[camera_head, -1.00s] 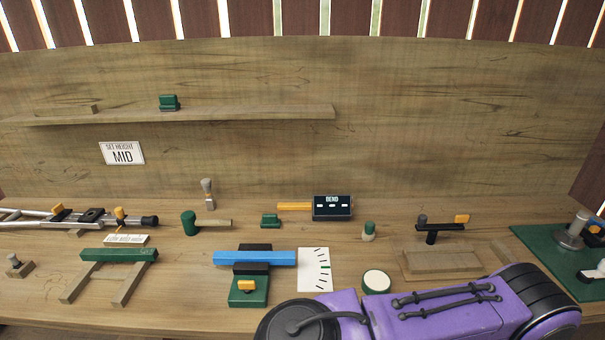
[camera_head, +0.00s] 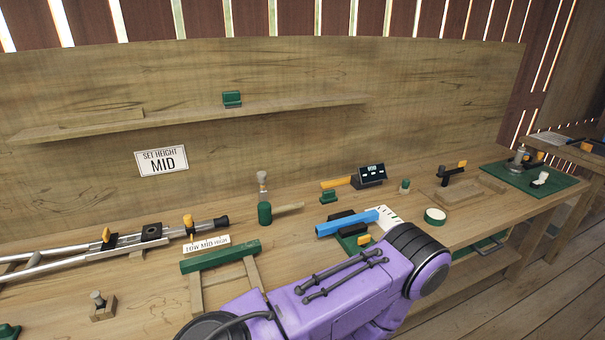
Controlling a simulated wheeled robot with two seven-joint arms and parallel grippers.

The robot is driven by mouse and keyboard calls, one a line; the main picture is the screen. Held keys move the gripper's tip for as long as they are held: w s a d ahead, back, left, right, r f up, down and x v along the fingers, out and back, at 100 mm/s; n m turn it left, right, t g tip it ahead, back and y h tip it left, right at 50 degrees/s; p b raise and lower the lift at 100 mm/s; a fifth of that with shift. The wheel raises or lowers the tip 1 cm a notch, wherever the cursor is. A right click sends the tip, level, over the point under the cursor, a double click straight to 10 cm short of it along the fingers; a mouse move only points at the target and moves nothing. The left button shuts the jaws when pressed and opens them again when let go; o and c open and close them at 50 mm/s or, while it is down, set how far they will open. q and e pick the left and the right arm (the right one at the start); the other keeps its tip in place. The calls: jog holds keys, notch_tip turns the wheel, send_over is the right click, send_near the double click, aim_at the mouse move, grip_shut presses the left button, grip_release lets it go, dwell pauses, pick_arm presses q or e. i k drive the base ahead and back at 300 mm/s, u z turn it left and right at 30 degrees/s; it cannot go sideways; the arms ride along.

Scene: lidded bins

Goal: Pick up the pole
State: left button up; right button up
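A silver, pole-like assembly of metal tubes (camera_head: 77,252) lies on the bench at the left. It has a black clamp block, orange levers and a dark end cap (camera_head: 221,221) pointing right. Its left end runs out of the picture. A white label reading LOW MID HIGH (camera_head: 207,244) is in front of its right part. One of my purple arm links crosses the bottom middle of the view, in front of the bench and apart from the tubes in the picture. Neither gripper's fingers show.
A small wooden block with a peg (camera_head: 102,308) is at front left. A blue bar (camera_head: 347,223) lies mid-bench. A SET HEIGHT MID sign (camera_head: 161,161) hangs on the back panel.

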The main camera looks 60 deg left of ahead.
aim_at(323, 229)
jog(key=k, duration=0.45)
jog(key=u, duration=0.7)
